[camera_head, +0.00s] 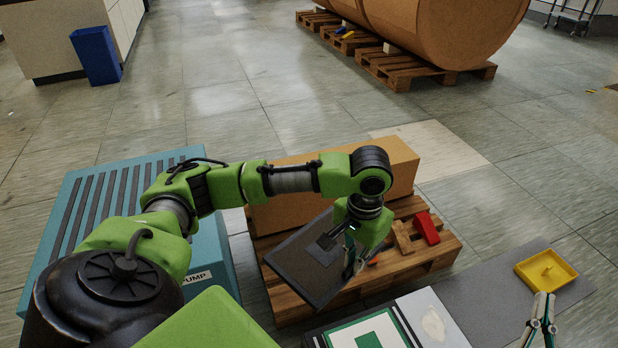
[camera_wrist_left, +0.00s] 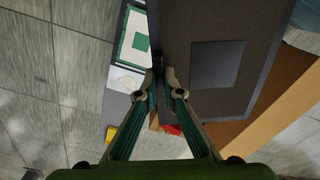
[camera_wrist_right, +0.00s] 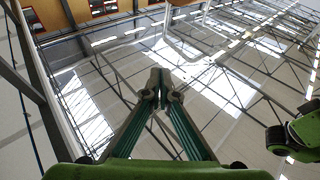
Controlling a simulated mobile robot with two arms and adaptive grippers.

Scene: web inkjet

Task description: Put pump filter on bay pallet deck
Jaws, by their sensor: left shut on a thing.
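The pump filter, a flat dark grey panel with a lighter square (camera_head: 316,247), is held tilted by my left gripper (camera_head: 350,262). In the left wrist view my left gripper (camera_wrist_left: 161,88) is shut on the edge of the filter (camera_wrist_left: 217,65). The bay pallet, a wooden pallet (camera_head: 437,255), lies below and behind the filter, which hides part of its deck. Whether the filter touches the pallet cannot be told. My right gripper (camera_head: 543,300) is empty at the lower right; its fingertips meet in the right wrist view (camera_wrist_right: 161,88).
A long cardboard box (camera_head: 400,170) lies on the pallet's far side. A red block (camera_head: 427,228) sits at its right. The teal pump housing (camera_head: 212,262) stands left. A grey mat (camera_head: 490,295) with a yellow tray (camera_head: 546,269) lies right. A blue bin (camera_head: 96,55) stands far left.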

